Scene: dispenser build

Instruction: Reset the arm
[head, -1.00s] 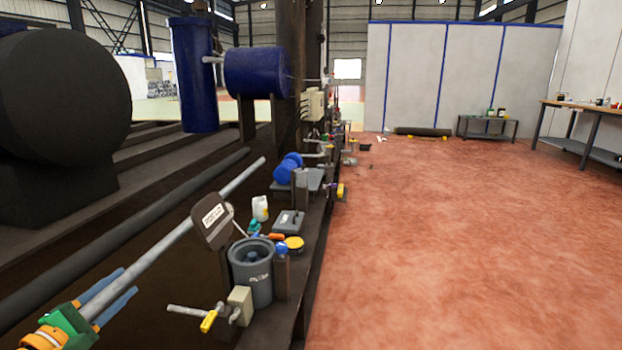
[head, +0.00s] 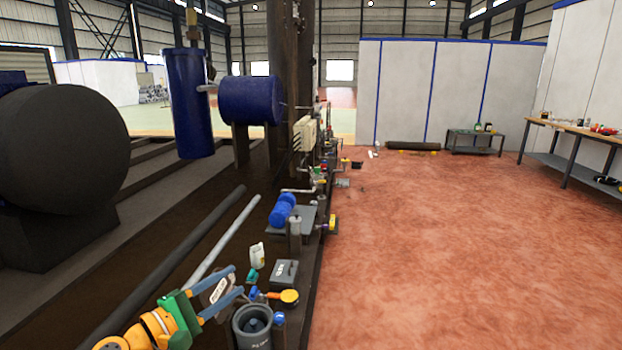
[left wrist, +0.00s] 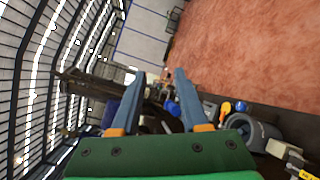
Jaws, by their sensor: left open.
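My left gripper (head: 229,294) comes in from the lower left of the head view, with blue fingers and a green and orange wrist. Its two fingers are apart. A dark hinged lid with a white label (head: 222,288) shows behind and between them; I cannot tell whether they touch it. In the left wrist view the fingers (left wrist: 160,85) point forward with a gap between them and nothing held. The grey dispenser cup (head: 254,328) stands just right of and below the gripper, cut by the lower edge. My right gripper is not in view.
A white bottle (head: 257,256), a dark grey box (head: 285,273) and a yellow round cap (head: 290,297) lie close to the gripper on the bench. A blue motor (head: 282,211) stands farther along. Long pipes run at the left. The red floor (head: 450,250) at the right is open.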

